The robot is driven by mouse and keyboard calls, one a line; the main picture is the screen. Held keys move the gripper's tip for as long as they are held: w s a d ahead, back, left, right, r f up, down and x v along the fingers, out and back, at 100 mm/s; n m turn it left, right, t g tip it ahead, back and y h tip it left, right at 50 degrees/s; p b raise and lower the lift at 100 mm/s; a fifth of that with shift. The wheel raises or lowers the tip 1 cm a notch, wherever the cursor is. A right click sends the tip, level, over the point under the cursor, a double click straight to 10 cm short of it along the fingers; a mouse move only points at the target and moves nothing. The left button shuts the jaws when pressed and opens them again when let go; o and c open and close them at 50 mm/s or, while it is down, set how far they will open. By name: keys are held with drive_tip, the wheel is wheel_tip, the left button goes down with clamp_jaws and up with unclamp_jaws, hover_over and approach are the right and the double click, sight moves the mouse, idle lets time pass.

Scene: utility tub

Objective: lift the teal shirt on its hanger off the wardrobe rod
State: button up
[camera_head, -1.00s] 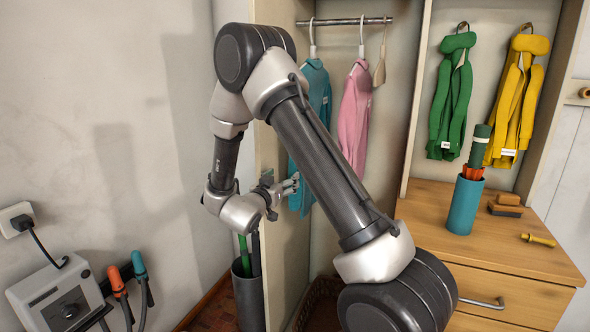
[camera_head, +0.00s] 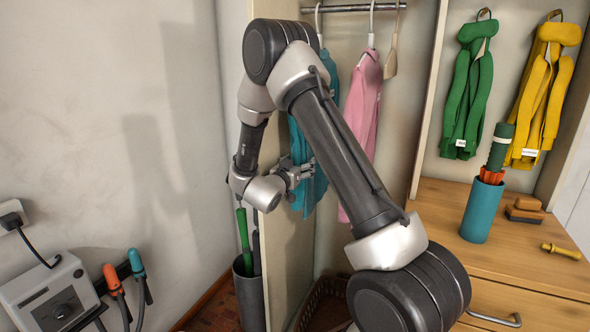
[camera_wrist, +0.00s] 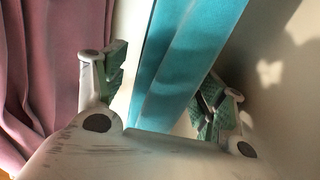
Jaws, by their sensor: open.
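The teal shirt (camera_head: 309,176) hangs on a white hanger (camera_head: 318,20) from the wardrobe rod (camera_head: 352,8), partly hidden behind my arm. In the wrist view the teal cloth (camera_wrist: 180,70) runs between and beyond my two spread fingers. My gripper (camera_head: 306,170) is open beside the lower part of the shirt; in the wrist view my gripper (camera_wrist: 160,90) has one finger on each side of the cloth. I cannot tell whether either finger touches it.
A pink shirt (camera_head: 362,120) hangs just right of the teal one, and its cloth (camera_wrist: 35,70) is left of my fingers. A beige hanging piece (camera_head: 391,62) is further right. The wardrobe side panel (camera_head: 283,255) is close to my wrist. A basket (camera_head: 325,300) sits below.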

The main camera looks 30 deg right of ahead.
drive_tip(key=shift+x, duration=1.1)
drive_tip(key=shift+c, duration=0.4)
drive_tip(key=c, duration=1.2)
drive_tip(key=shift+s+a+r, duration=0.5)
drive_tip(key=shift+s+a, duration=0.55)
drive_tip(key=shift+a, duration=0.25)
drive_tip(key=shift+s+a+r, duration=0.5)
drive_tip(key=shift+s+a, duration=0.55)
drive_tip(key=shift+a, duration=0.3)
drive_tip(key=shift+s+a+r, duration=0.5)
drive_tip(key=shift+s+a, duration=0.55)
drive_tip(key=shift+a, duration=0.25)
